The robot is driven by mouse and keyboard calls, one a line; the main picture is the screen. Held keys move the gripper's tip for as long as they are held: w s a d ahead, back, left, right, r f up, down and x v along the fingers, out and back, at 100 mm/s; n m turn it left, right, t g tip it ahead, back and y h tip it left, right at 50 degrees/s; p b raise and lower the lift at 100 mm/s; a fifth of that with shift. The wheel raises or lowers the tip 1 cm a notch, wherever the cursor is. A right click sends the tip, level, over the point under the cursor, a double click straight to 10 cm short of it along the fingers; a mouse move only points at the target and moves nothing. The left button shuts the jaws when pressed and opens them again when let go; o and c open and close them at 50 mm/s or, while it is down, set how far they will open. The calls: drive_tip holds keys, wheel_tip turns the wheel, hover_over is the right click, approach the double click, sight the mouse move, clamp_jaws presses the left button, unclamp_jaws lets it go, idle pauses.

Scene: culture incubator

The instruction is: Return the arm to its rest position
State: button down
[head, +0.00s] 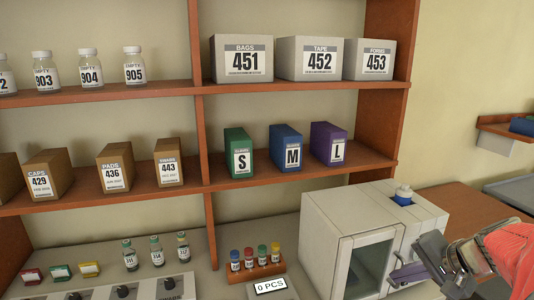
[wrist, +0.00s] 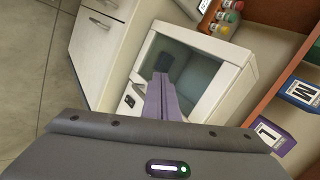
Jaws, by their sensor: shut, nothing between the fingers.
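My gripper (head: 408,275) shows at the lower right of the head view, in front of the white incubator (head: 341,220). Its purple fingers are together with nothing between them. In the wrist view the shut fingers (wrist: 164,98) point toward the incubator's glass door (wrist: 182,68). The door looks shut, and a small dark shape shows behind the glass. In the head view I cannot tell whether the fingers touch the incubator front. My arm (head: 510,255) comes in from the right edge with a red-orange sleeve.
A wooden shelf (head: 110,92) behind holds bottles and labelled boxes. A rack of coloured-cap vials (head: 254,266) stands left of the incubator. A brown counter (head: 462,207) lies to the right. Open floor (wrist: 35,75) shows in the wrist view.

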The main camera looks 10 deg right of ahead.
drive_tip(key=s+a+n, duration=0.3)
drive_tip(key=a+n, duration=0.1)
drive_tip(key=a, duration=0.4)
drive_tip(key=s+a+n+g+h, duration=0.1)
drive_tip(key=s+a+n, duration=0.3)
drive_tip(key=a, duration=0.4)
drive_tip(key=s+a+n+h, duration=0.1)
drive_tip(key=s+a+n, duration=0.2)
drive_tip(key=a, duration=0.6)
drive_tip(key=shift+s+r+n+g, duration=0.35)
drive_tip(key=shift+r+n+g, duration=0.05)
drive_tip(key=shift+n, duration=0.4)
